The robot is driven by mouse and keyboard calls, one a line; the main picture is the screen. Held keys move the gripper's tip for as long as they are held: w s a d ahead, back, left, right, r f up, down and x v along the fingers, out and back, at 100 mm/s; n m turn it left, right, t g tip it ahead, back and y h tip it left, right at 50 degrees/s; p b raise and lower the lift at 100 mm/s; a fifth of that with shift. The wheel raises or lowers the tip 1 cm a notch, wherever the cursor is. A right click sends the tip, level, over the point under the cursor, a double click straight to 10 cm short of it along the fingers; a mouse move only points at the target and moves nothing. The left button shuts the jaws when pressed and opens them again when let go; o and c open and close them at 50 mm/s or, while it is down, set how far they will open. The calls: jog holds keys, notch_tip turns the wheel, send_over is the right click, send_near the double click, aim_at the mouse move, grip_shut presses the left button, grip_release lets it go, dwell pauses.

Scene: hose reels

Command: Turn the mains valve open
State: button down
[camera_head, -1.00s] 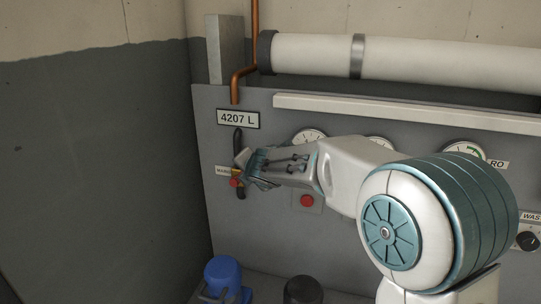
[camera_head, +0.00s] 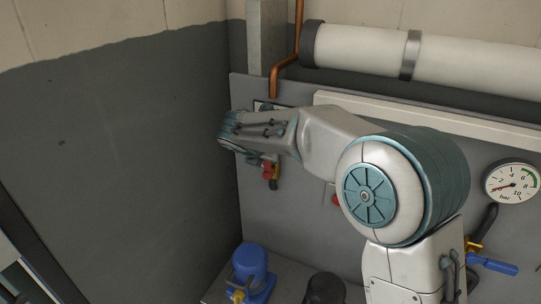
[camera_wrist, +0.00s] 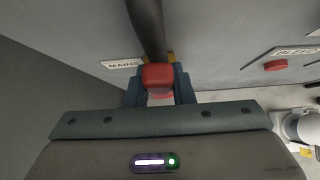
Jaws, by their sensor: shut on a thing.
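The mains valve shows in the wrist view as a red handle (camera_wrist: 158,76) in front of a brass-yellow body (camera_wrist: 171,57), at the lower end of a black pipe (camera_wrist: 147,25). The MAINS label (camera_wrist: 122,64) is just left of it. My gripper (camera_wrist: 160,92) is shut on the red handle, one dark blue finger on each side. In the head view my gripper (camera_head: 258,163) reaches the red handle (camera_head: 269,168) at the panel's left part. My wrist hides much of the valve, and I cannot tell the handle's angle.
A red knob (camera_wrist: 275,65) by the BLEED label (camera_wrist: 297,51) is to the right. The grey panel (camera_head: 300,200) also carries a gauge (camera_head: 512,184) and a blue-handled valve (camera_head: 493,264) at right. A blue fitting (camera_head: 250,262) and a black one (camera_head: 325,289) stand below. A dark wall is close at left.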

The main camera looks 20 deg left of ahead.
jog(key=shift+a, duration=0.15)
dwell(0.4)
jog(key=c, duration=1.2)
grip_release()
jog(key=shift+c, duration=0.2)
jog(key=shift+h, duration=0.3)
jog(key=b+v, duration=0.2)
jog(key=v, duration=1.1)
jog(key=shift+s+r+b, duration=0.15)
jog(key=shift+r+b, duration=0.2)
jog(key=shift+b, duration=0.05)
